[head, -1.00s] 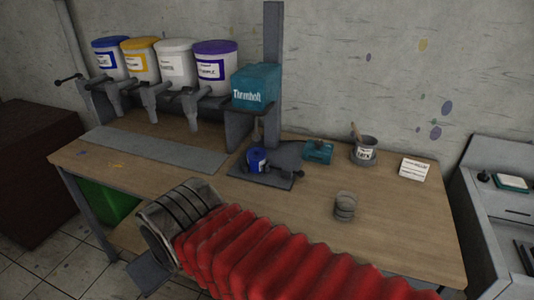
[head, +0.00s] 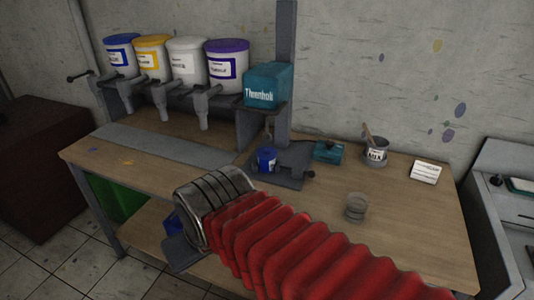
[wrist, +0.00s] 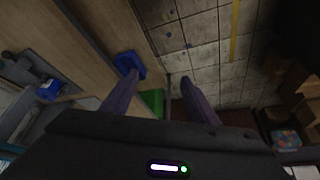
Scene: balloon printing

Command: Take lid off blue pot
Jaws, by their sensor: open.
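A small blue pot (head: 266,160) with a pale label stands upright on the dark metal stand on the bench in the head view. Its top is too small to tell the lid apart. A blue shape that looks like this pot shows at the left of the wrist view (wrist: 48,90). My gripper (wrist: 160,78) is open and empty, with its two dark fingers spread in the wrist view. It points down past the bench's front edge, apart from the pot. In the head view my arm hides most of the gripper.
Tubs with blue (head: 119,38), yellow, white and purple lids stand on a rack at the back left. A teal box (head: 268,85) is beside them. A grey tin (head: 376,153), a clear jar (head: 356,207) and a white card (head: 425,172) are on the right. The bench front is mostly clear.

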